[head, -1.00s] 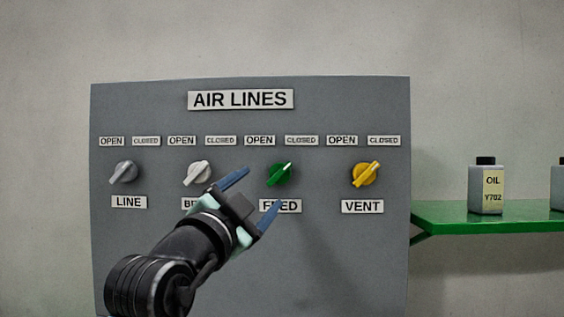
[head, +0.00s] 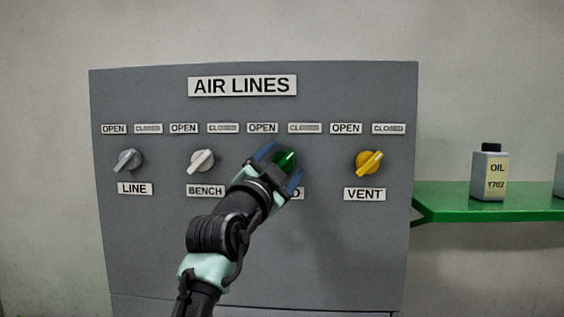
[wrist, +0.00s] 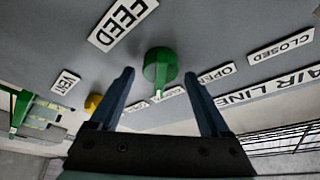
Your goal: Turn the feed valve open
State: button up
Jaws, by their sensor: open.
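The green feed valve knob (head: 285,160) is on the grey AIR LINES panel (head: 250,240), below its OPEN (head: 263,128) and CLOSED (head: 305,128) labels. Its handle leans up and to the right, toward CLOSED. My gripper (head: 281,164) is open, with one blue finger to each side of the knob in the head view. In the wrist view the knob (wrist: 160,68) shows between and beyond the fingertips (wrist: 158,78); I see no contact. My gripper partly hides the FEED label in the head view, but the label (wrist: 122,22) is clear in the wrist view.
Grey line (head: 128,160), white bench (head: 202,161) and yellow vent (head: 368,162) knobs share the row. A green shelf (head: 470,212) with an oil bottle (head: 489,172) juts out right of the panel. The panel below the labels is bare.

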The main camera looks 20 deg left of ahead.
grip_shut()
jog(key=shift+d+n, duration=0.1)
jog(key=shift+n, duration=0.2)
jog(key=shift+f+n+y+b, duration=0.1)
jog(key=shift+n+y+b, duration=0.35)
jog(key=shift+n, duration=0.25)
jog(key=n+y, duration=0.1)
jog(key=n, duration=0.2)
jog(key=shift+t+b, duration=0.3)
jog(key=n+y, duration=0.2)
jog(key=n, duration=0.1)
jog(key=n+y, duration=0.2)
jog(key=n, duration=0.2)
jog(key=shift+p, duration=0.4)
jog(key=n+g+y+p, duration=0.1)
jog(key=n+y, duration=0.1)
jog(key=n, duration=0.2)
jog(key=n+g+y+p, duration=0.1)
jog(key=n, duration=0.2)
jog(key=shift+r+n+y, duration=0.2)
jog(key=shift+n+y, duration=0.15)
jog(key=shift+n, duration=0.05)
jog(key=shift+f+n+g+y+p, duration=0.1)
jog(key=shift+n+g+y+p, duration=0.35)
jog(key=shift+n, duration=0.85)
jog(key=shift+n+g+y+p, duration=0.35)
jog(key=shift+n+g+p, duration=0.15)
jog(key=shift+n, duration=1.1)
